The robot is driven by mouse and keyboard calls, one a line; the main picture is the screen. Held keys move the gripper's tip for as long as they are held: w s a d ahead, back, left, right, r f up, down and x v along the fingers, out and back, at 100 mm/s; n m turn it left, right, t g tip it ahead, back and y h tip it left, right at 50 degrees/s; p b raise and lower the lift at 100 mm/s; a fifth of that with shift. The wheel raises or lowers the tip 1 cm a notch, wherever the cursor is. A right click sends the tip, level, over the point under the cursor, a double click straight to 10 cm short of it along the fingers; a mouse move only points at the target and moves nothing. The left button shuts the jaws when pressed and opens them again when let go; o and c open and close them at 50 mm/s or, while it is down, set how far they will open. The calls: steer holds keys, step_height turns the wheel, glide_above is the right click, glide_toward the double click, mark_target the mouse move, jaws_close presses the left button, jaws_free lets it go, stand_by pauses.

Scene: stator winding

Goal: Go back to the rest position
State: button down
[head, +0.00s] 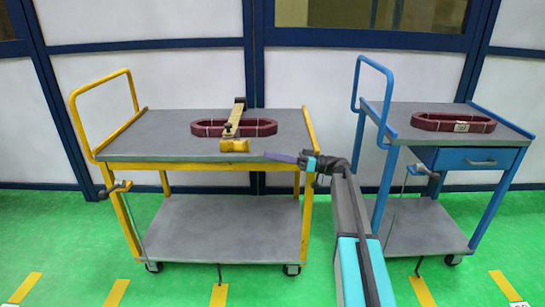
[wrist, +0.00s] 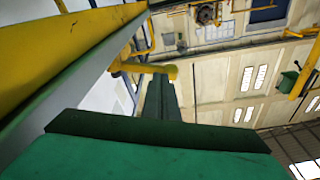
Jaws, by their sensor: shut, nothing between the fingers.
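My gripper (head: 276,156) is at the end of my arm, pointing left, in front of the right front corner of the yellow cart (head: 190,166). It is shut and holds nothing. From the head view I cannot tell whether it touches the cart edge. In the wrist view, dark green parts fill the bottom, and the yellow cart edge (wrist: 60,50) runs close by on the left.
A dark red wound coil (head: 205,130) lies on the yellow cart's top with a yellow-handled tool (head: 234,146) across it. A blue cart (head: 485,160) at the right bears another coil (head: 452,122). Green floor (head: 60,230) is open in front.

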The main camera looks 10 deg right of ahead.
steer(key=s+a+f+m+g+h+p, duration=0.15)
steer(key=s+a+f, duration=0.25)
steer(key=f, duration=0.5)
steer(key=s+a+f+m+g+h+p, duration=0.1)
steer(key=s+a+f+m+h+p, duration=0.2)
steer(key=s+f, duration=0.35)
steer(key=s+a+f+m+g+h+p, duration=0.15)
steer(key=a+f, duration=0.25)
steer(key=f, duration=0.6)
steer(key=s+a+f+m+g+h+p, duration=0.1)
steer(key=s+f+m+g+h+p, duration=0.3)
steer(key=s+f, duration=1)
steer(key=s+d+f+g+h+p, duration=0.1)
steer(key=s+d+h+p, duration=0.1)
steer(key=s, duration=0.7)
steer(key=s+d+f+g+h+p, duration=0.1)
steer(key=s+d+h+p, duration=0.2)
steer(key=s, duration=0.7)
steer(key=s+d+f+g+h+p, duration=0.1)
steer(key=s+d+h+p, duration=0.1)
steer(key=s, duration=0.8)
steer(key=shift+d+f+m+h+p, duration=0.35)
steer(key=shift+d+h, duration=0.35)
steer(key=shift+h, duration=0.4)
